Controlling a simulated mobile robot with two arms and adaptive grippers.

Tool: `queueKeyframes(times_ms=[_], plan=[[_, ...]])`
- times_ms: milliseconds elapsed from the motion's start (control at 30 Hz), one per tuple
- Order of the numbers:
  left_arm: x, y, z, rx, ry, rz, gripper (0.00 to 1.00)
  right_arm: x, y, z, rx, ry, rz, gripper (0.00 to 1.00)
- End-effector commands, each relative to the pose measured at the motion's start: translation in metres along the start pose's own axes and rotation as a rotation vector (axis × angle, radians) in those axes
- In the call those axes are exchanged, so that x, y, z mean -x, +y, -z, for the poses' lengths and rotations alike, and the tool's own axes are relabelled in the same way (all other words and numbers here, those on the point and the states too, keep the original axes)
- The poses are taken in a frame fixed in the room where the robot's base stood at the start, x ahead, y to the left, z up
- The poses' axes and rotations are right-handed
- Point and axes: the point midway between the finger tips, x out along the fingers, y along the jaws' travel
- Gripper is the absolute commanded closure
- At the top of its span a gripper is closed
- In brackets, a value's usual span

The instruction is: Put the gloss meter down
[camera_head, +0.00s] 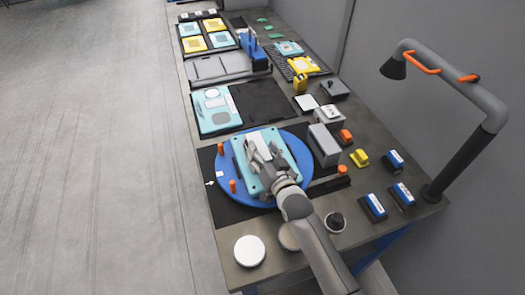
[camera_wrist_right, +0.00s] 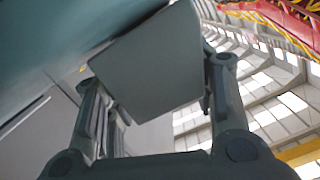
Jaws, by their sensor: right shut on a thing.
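My right gripper (camera_head: 262,158) is over the teal panel (camera_head: 246,184), which lies on the round blue turntable (camera_head: 305,153). The gripper is shut on a grey block, which I take to be the gloss meter (camera_wrist_right: 155,62); it fills the space between the two fingers in the wrist view. The teal panel (camera_wrist_right: 50,35) shows close beside the block there. I cannot tell whether the block touches the panel. In the head view the gripper mostly hides the held block. My left gripper is not in view.
Orange posts (camera_head: 232,186) stand at the turntable's edge. A grey box (camera_head: 324,145), a yellow block (camera_head: 359,158) and several blue blocks stand to the right. A white disc (camera_head: 249,251) lies at the near edge. A lamp (camera_head: 465,145) arches over the right side.

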Motion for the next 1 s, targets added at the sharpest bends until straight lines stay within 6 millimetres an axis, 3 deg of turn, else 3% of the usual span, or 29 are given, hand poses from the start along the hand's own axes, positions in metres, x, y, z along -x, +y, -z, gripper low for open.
queueKeyframes(times_ms=[100,133,300,767,1000], plan=[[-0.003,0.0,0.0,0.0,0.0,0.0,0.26,-0.001,0.0,-0.001,0.0,0.004,0.001,0.85],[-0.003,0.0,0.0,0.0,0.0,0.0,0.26,-0.001,0.001,-0.003,0.0,0.0,0.0,0.48],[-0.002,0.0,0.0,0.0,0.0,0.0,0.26,0.0,0.001,-0.002,0.0,0.0,0.0,0.28],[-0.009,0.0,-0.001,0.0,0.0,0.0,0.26,0.0,0.002,-0.005,0.001,0.001,0.0,0.28],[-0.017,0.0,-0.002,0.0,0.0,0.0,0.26,0.029,0.003,-0.007,0.0,-0.001,0.0,0.28]])
